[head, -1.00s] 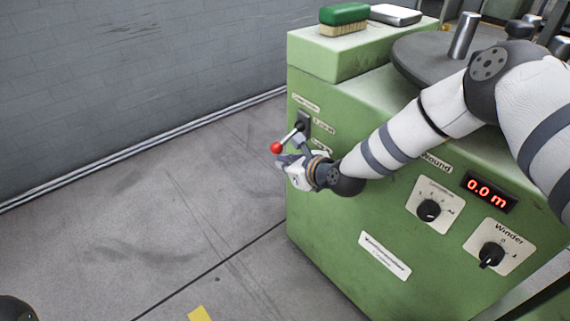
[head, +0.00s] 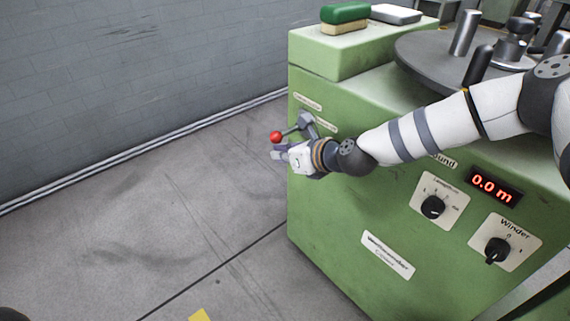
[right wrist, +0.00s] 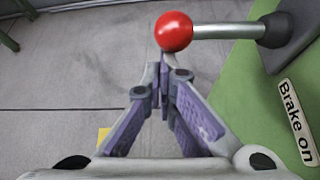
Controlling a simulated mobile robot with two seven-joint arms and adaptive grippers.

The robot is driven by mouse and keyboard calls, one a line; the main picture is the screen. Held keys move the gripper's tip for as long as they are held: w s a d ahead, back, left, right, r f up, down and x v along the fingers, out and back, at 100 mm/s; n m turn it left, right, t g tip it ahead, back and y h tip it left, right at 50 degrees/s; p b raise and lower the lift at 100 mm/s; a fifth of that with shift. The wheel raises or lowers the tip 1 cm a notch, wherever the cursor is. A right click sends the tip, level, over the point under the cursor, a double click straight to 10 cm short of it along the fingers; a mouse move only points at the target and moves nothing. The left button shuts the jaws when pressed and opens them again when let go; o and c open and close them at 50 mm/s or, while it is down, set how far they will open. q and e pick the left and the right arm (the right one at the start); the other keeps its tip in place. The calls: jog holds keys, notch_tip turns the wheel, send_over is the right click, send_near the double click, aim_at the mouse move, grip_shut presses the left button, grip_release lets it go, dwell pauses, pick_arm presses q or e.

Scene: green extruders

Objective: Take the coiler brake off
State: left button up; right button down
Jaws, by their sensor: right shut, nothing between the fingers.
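The brake lever is a metal rod with a red ball knob (head: 276,137) on the left part of the green machine's front (head: 335,215). The rod points left and slightly down from its grey pivot. In the right wrist view the red knob (right wrist: 174,31) sits just past the fingertips, its rod running right. My right gripper (head: 276,154) is shut and empty, just below the knob; its purple-sided fingers (right wrist: 164,68) meet under it. I cannot tell whether they touch. A "Brake on" label (right wrist: 298,120) shows beside the lever. My left gripper is not in view.
A round grey plate with posts (head: 425,55) is at the right. Knobs (head: 433,207) and a red "0.0 m" display (head: 494,187) are on the front. The floor left is clear.

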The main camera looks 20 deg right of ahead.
notch_tip(320, 180, up, 4)
jog(key=shift+f+p, duration=0.15)
jog(key=shift+p, duration=0.65)
jog(key=shift+w+r, duration=0.1)
jog(key=shift+r, duration=0.15)
send_near(274, 139)
jog(key=shift+s+f, duration=0.2)
jog(key=shift+f, duration=0.15)
